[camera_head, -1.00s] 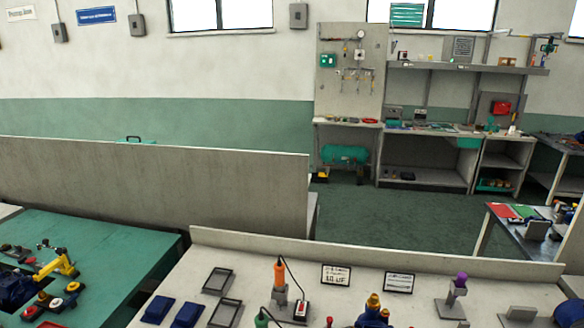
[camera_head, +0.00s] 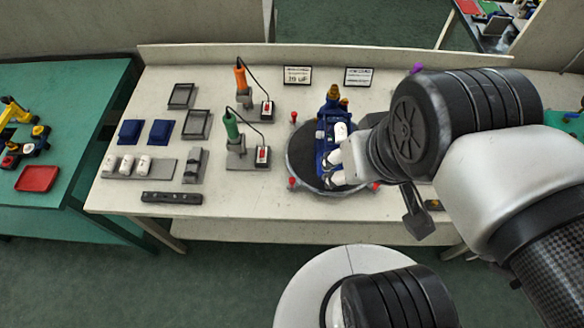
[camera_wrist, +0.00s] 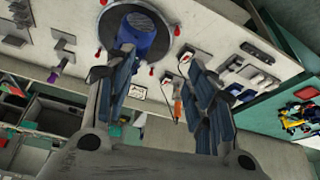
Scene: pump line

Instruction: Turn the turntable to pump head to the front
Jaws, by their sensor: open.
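The turntable (camera_head: 300,160) is a round dark disc with a light rim and red knobs around its edge, on the white bench. A blue pump (camera_head: 328,118) stands on it, with brass-coloured parts (camera_head: 334,92) toward the back of the bench. My gripper (camera_head: 334,166) is over the turntable's right part, beside the pump; my wrist hides that side. In the wrist view, the fingers of my gripper (camera_wrist: 158,62) are spread wide with nothing between them. The turntable (camera_wrist: 112,32) and blue pump (camera_wrist: 142,38) show beyond the left finger; contact cannot be told.
Orange (camera_head: 241,82) and green (camera_head: 231,127) corded tools stand left of the turntable. Farther left are grey trays (camera_head: 181,96), blue blocks (camera_head: 162,131) and white cylinders (camera_head: 127,163). Two signs (camera_head: 297,75) stand at the back. The front bench strip is mostly clear.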

